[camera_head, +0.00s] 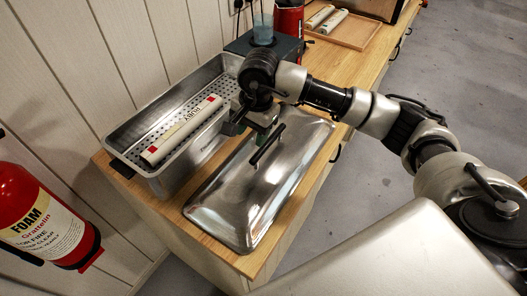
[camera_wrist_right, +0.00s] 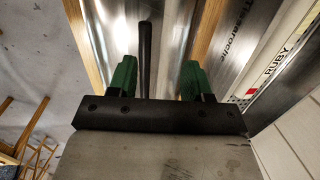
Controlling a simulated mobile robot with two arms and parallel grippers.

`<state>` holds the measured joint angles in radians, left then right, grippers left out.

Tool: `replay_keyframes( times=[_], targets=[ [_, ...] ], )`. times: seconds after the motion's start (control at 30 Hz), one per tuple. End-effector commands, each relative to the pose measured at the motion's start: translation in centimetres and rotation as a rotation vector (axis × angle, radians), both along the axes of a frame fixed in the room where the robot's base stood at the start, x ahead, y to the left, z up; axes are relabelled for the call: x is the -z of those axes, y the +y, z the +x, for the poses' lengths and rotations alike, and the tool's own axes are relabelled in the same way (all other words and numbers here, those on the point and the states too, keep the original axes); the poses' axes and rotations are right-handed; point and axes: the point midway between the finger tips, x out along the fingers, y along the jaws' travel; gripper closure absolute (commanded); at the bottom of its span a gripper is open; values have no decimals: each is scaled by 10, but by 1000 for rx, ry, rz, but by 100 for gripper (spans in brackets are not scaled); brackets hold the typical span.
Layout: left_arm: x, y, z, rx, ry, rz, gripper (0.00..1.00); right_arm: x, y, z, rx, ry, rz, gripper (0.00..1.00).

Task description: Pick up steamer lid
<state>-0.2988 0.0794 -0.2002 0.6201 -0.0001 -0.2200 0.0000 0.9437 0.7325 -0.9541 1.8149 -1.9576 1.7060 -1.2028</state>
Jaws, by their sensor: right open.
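The steamer lid (camera_head: 248,197) is a shiny metal rectangle lying on the wooden counter, beside the steamer tray. Its black bar handle (camera_head: 267,145) stands up along its middle. My right gripper (camera_head: 252,130) is just above the lid near the handle's far end, beside the tray. In the right wrist view its green fingertips (camera_wrist_right: 157,78) are apart, and the black handle (camera_wrist_right: 145,50) shows between them, nearer the left finger. Whether the fingers are level with the handle is hard to tell. My left gripper is not in view.
The perforated metal steamer (camera_head: 160,180) stands left of the lid, with a white labelled roll (camera_head: 182,130) lying in it. A dark box with a blue cup (camera_head: 263,35) and a wooden tray (camera_head: 352,30) are farther back. A red extinguisher (camera_head: 40,220) hangs at left.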

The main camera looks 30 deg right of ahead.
Motion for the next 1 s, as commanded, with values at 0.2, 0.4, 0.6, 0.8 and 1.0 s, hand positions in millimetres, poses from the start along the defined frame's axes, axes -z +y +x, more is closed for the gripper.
replay_keyframes(
  times=[0.2,0.4,0.6,0.8,1.0],
  targets=[
    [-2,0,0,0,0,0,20,-12,-43,8,-3,-5,-210,50],
    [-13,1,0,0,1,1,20,17,-47,9,-3,-1,-215,50],
    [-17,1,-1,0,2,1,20,38,-48,11,-4,-5,-213,50],
    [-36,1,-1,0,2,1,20,57,-51,11,-3,0,-211,50],
    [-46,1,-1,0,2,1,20,85,-53,14,-3,-3,-210,50]
  ],
)
